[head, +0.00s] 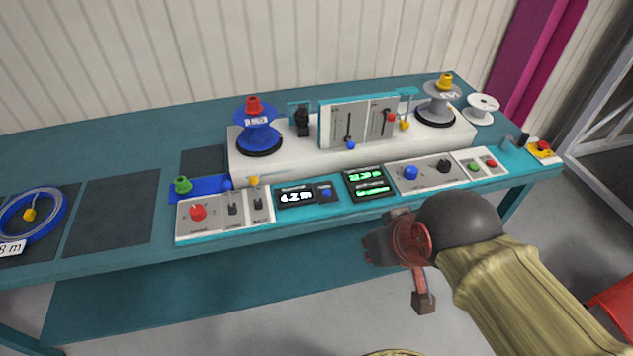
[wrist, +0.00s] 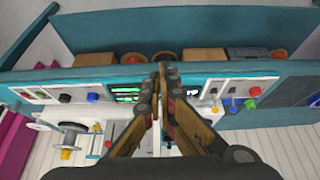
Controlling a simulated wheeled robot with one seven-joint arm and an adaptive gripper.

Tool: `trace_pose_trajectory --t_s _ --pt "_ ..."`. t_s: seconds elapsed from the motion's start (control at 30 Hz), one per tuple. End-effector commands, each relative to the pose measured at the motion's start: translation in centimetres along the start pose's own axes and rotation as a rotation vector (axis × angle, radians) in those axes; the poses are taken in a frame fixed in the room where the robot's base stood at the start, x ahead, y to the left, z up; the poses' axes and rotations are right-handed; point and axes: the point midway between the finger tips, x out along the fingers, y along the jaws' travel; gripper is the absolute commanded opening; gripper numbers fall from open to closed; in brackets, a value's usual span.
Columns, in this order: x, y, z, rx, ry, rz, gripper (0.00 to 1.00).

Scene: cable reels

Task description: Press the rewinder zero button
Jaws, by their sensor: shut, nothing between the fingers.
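The control panel in the head view carries a white-digit display (head: 295,197) with a blue button (head: 326,193) just to its right. The small label above that display is too blurred to read. A green display (head: 369,182) is further right, with another blue button (head: 411,172) beyond it. My gripper (head: 372,246) is shut and empty, in front of the panel's front edge and apart from the buttons. In the wrist view my gripper (wrist: 160,70) covers the middle of the panel; the green display (wrist: 126,91) shows left of the fingers, and the button by the white-digit display is hidden.
A red button (head: 198,212) and levers sit on the panel's left. Behind stand a blue reel (head: 257,131), a grey reel (head: 437,105) and an upright slider panel (head: 360,124). A blue cable coil (head: 32,217) lies far left. Bins (wrist: 205,61) show in the wrist view.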

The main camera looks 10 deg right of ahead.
Motion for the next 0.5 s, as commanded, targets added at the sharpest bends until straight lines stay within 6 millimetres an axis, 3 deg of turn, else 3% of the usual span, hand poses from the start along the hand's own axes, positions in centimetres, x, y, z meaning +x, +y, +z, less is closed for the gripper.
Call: trace_pose_trajectory --t_s 0.37,0.5 --pt "0.0 -0.1 -0.1 0.009 -0.002 -0.003 0.0" --pt "0.2 -1.3 -1.5 0.156 -0.035 -0.055 0.0"
